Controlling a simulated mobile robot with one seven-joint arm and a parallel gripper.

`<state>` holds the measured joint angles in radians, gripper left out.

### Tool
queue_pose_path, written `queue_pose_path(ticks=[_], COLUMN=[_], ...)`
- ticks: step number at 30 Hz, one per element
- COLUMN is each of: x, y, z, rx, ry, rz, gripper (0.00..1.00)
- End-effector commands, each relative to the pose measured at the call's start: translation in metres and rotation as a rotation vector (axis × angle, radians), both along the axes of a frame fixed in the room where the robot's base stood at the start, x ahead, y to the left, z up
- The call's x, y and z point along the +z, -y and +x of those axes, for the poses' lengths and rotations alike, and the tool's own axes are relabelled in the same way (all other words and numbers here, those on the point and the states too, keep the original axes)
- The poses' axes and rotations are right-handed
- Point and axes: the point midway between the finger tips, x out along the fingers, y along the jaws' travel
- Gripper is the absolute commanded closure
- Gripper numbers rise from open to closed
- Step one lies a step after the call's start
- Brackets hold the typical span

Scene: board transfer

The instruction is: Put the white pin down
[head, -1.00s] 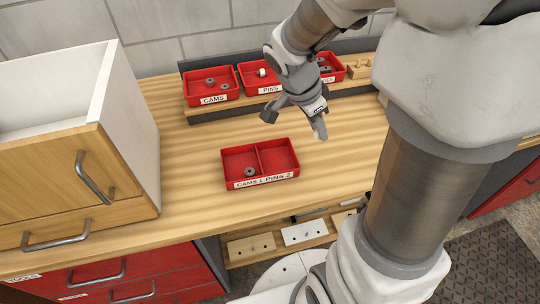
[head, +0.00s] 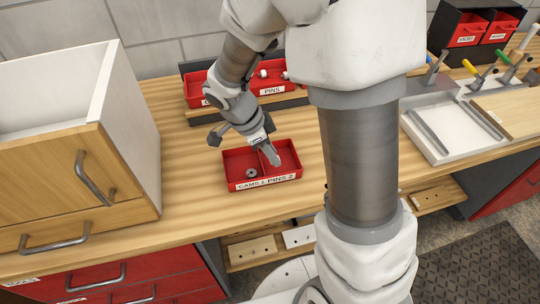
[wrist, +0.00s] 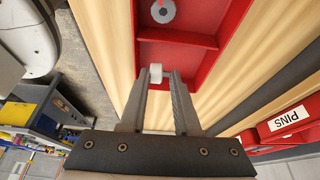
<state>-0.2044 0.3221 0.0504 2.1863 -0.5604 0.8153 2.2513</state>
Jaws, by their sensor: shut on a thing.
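My gripper (head: 271,158) is over the right compartment of the small red two-part tray (head: 235,182), labelled for cams and pins. In the wrist view, my gripper (wrist: 155,78) is shut on the white pin (wrist: 156,72), a short white cylinder between the fingertips. The pin appears over the pins compartment; I cannot tell if it touches the floor. In the head view the pin is hidden by the fingers. A grey round cam (head: 252,173) lies in the left compartment; it also shows in the wrist view (wrist: 163,11).
Red bins stand along the back, including the pins bin (head: 268,84) with white pins. A white and wood cabinet (head: 128,130) stands at left. A light tray (head: 432,135) and tools are at right. The wooden bench (head: 190,195) around the red tray is clear.

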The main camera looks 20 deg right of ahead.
Motion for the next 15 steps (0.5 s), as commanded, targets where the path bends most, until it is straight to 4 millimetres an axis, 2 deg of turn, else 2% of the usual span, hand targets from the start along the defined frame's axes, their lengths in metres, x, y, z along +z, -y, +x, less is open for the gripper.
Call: queue_pose_path(ticks=[8,15], x=[-0.036,-0.038], y=[0.001,0.001], z=[-0.001,0.0], rx=[0.0,0.0], ry=[-0.003,-0.001], rz=[0.0,0.0], gripper=[1.0,1.0])
